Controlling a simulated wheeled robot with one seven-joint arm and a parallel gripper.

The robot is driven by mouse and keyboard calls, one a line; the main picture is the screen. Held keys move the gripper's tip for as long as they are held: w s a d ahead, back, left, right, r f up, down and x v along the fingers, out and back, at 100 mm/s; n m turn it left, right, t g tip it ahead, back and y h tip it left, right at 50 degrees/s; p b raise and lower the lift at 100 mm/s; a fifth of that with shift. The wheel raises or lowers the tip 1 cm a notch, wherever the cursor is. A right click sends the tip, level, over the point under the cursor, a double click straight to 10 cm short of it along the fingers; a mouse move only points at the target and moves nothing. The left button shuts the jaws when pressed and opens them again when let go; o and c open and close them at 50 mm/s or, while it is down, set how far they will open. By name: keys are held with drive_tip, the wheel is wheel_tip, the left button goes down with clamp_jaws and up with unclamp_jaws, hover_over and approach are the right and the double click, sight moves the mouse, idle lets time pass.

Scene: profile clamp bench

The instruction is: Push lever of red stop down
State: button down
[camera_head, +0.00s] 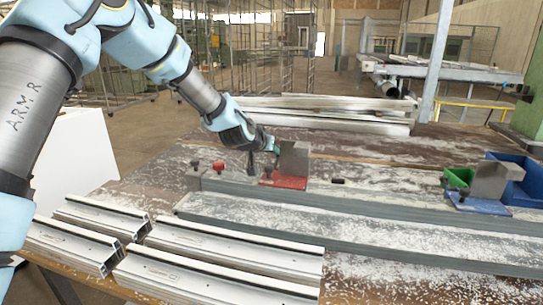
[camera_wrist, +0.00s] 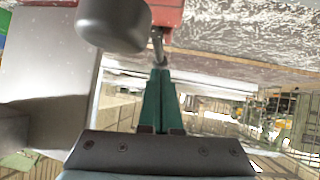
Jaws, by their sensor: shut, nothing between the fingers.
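The red stop (camera_head: 284,181) sits on the grey profile rail near the middle of the bench, with an upright grey block (camera_head: 294,158) on it. In the wrist view its red part (camera_wrist: 166,12) shows at the top edge. A thin metal rod (camera_wrist: 158,45) comes out below it, and a rounded grey knob (camera_wrist: 113,22) is beside it, close to the camera. My gripper (camera_head: 275,147) is shut and empty, just left of the grey block. In the wrist view its green fingertips (camera_wrist: 159,70) are at the rod's end; I cannot tell whether they touch.
A small red knob (camera_head: 218,167) is at the left. Several white profiles (camera_head: 215,276) lie in front.

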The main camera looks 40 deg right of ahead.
drive_tip(key=shift+w+d+f+b, duration=0.2)
drive_tip(key=shift+d+f+b, duration=0.35)
drive_tip(key=shift+b, duration=0.3)
drive_tip(key=shift+w+f, duration=0.1)
